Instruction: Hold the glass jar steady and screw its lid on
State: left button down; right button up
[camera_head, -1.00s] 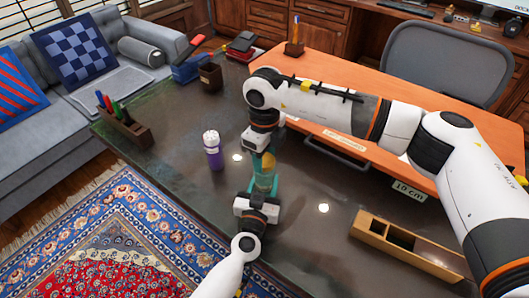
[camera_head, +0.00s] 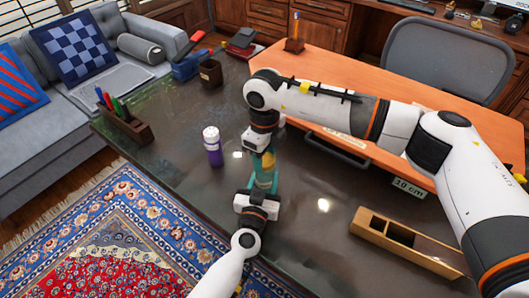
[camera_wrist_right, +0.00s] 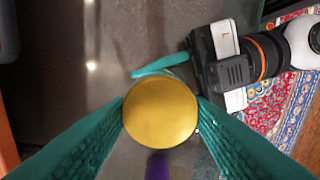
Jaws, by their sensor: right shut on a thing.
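A round gold lid (camera_wrist_right: 160,108) sits between the teal fingers of my right gripper (camera_wrist_right: 161,104), which is shut on its rim. In the head view the lid (camera_head: 268,161) is a small yellow patch below the right gripper (camera_head: 267,150). My left gripper (camera_head: 264,181) comes up from below, its teal fingers just under the lid. In the right wrist view one teal finger of the left gripper (camera_wrist_right: 160,66) reaches in beside the lid. The glass jar is hidden by the lid and fingers, so I cannot tell whether the left fingers touch it or how the lid sits.
A purple bottle with a white cap (camera_head: 212,146) stands left of the grippers on the dark desk (camera_head: 180,122). A wooden box (camera_head: 405,243) lies to the right. A pen holder (camera_head: 125,124) and a brown cup (camera_head: 210,73) stand farther left.

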jog(key=m, duration=0.9)
jog(key=shift+m, duration=0.4)
jog(key=m, duration=1)
jog(key=shift+m, duration=0.3)
jog(key=m, duration=0.6)
jog(key=shift+f, duration=0.1)
jog(key=m, duration=0.6)
jog(key=shift+a, duration=0.1)
jog(key=shift+m, duration=0.9)
